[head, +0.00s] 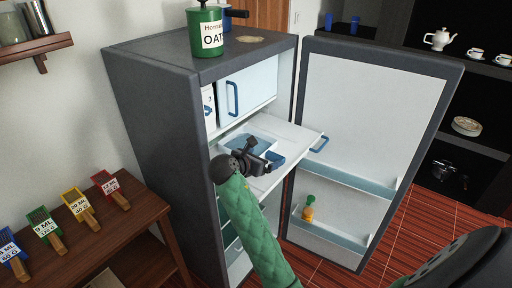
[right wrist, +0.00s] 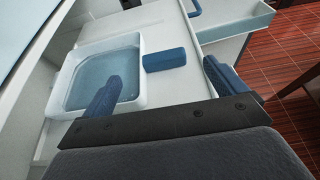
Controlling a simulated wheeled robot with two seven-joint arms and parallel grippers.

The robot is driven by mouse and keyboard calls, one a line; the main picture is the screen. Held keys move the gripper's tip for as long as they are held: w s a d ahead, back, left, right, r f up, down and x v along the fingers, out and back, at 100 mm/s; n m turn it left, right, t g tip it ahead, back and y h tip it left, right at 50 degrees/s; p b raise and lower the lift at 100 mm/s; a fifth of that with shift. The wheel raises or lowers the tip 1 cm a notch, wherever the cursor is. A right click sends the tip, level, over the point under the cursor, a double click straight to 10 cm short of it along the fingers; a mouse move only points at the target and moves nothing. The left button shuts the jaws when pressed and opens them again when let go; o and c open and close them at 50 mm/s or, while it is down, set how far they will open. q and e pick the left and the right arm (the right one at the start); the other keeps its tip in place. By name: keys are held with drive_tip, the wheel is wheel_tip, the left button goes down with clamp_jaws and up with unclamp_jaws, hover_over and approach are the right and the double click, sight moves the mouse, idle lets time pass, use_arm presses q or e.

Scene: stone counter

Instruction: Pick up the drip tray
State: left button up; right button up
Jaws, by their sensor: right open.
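What looks like the drip tray is a square white-rimmed basin with a pale blue inside (right wrist: 100,75); it rests on a white pulled-out shelf in the open fridge. In the head view, the tray (head: 247,142) is partly hidden behind my right gripper (head: 268,158). A blue block, perhaps the tray's handle (right wrist: 165,60), sticks out from its right side. My right gripper (right wrist: 162,88) is open, its fingers apart with the block between and just beyond them. One finger overlaps the tray's near right corner in the wrist view; I cannot tell whether it touches. My left gripper is not in view.
A blue-handled compartment door (head: 245,92) is above the shelf. A green canister (head: 205,30) stands on top. A wooden side table (head: 120,235) is at left.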

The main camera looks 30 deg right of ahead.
sight(276, 154)
drive_tip(key=shift+w+d, duration=0.1)
drive_tip(key=shift+d, duration=0.4)
drive_tip(key=p+x, duration=0.3)
drive_tip(key=x, duration=0.1)
drive_tip(key=shift+d+f+p, duration=0.35)
drive_tip(key=shift+d+p, duration=0.05)
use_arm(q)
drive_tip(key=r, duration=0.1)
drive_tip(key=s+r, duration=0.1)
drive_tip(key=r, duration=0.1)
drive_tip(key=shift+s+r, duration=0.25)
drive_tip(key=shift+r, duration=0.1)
use_arm(e)
drive_tip(key=shift+w+d+f, duration=0.15)
drive_tip(key=shift+d+f, duration=0.05)
drive_tip(key=shift+f, duration=0.05)
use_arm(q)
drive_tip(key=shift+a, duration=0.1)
use_arm(e)
drive_tip(key=shift+r, duration=0.1)
drive_tip(key=c, duration=1.4)
